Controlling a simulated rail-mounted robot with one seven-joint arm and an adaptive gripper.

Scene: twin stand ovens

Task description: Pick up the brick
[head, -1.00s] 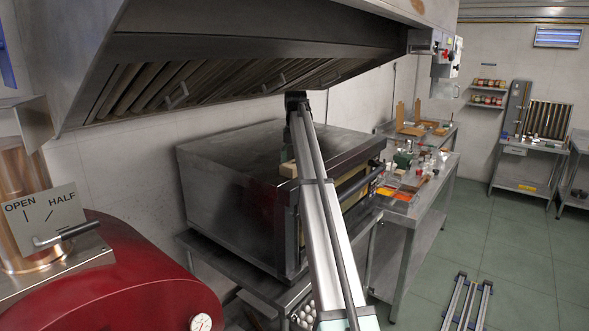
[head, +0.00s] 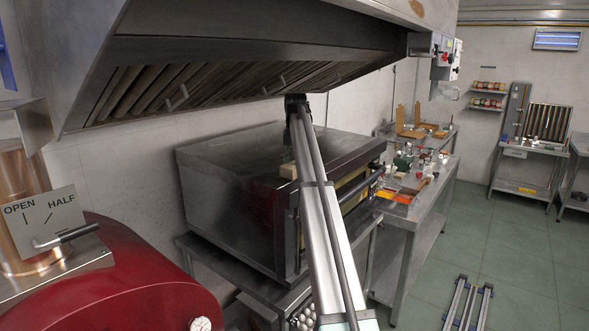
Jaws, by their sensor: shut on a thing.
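My arm hides the brick's right side and part of the gripper. I cannot tell whether the brick touches the oven top or is slightly above it.
A steel extraction hood (head: 230,65) hangs low over the oven and my arm. A red rounded oven (head: 130,270) is at the lower left. A cluttered steel table (head: 405,212) stands right of the oven. Green floor (head: 500,230) is open at the right.

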